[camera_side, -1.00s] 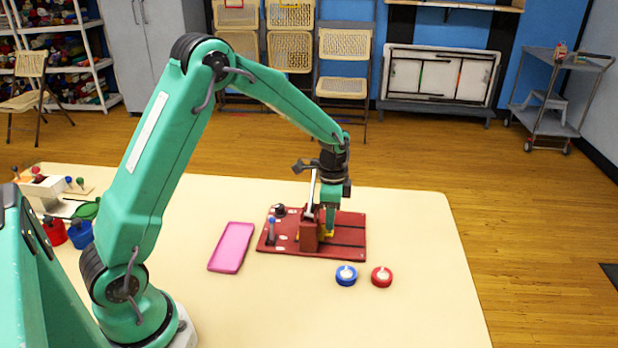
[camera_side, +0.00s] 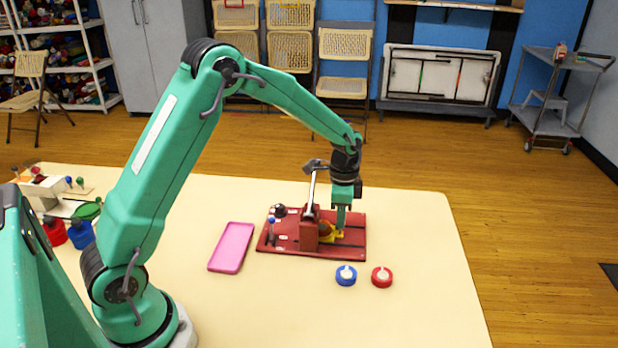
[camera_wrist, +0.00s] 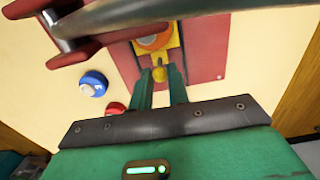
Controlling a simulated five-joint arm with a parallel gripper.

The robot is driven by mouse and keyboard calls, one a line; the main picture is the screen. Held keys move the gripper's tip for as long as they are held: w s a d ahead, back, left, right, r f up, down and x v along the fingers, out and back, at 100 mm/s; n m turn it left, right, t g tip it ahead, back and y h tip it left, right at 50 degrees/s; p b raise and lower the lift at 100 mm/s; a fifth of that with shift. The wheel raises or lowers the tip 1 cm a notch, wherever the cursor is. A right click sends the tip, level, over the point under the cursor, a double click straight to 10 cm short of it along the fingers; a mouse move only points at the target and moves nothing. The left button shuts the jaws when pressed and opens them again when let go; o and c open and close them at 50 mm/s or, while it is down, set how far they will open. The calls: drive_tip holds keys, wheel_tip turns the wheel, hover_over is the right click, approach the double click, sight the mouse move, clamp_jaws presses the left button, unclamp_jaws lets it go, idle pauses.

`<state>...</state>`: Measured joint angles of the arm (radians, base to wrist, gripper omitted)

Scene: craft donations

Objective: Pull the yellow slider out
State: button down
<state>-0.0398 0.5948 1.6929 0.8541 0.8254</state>
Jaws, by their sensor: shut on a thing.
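The yellow slider (camera_side: 333,240) sticks out of the right side of the dark red housing (camera_side: 309,237) on the red board (camera_side: 278,250). An orange round piece (camera_side: 325,229) sits on it. In the wrist view the slider (camera_wrist: 175,53) carries the orange piece (camera_wrist: 154,41) and ends in a round yellow knob (camera_wrist: 160,74). My gripper (camera_side: 341,230) points down at the slider's outer end. In the wrist view its fingers (camera_wrist: 161,80) are on either side of the knob, shut on it. The slider's inner end is hidden.
A grey lever (camera_side: 312,192) stands up by the housing, and crosses the top of the wrist view. A blue knob-topped post (camera_side: 271,232) stands at the board's left. A pink tray (camera_side: 231,248), a blue disc (camera_side: 346,275) and a red disc (camera_side: 381,277) lie nearby. The table's right side is clear.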

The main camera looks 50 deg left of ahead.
drive_tip(key=shift+w+d, duration=2.55)
drive_tip(key=c, duration=1.4)
unclamp_jaws()
drive_tip(key=shift+c, duration=0.2)
drive_tip(key=shift+r, duration=0.15)
wheel_tip(320, 180, up, 7)
drive_tip(key=shift+r, duration=0.1)
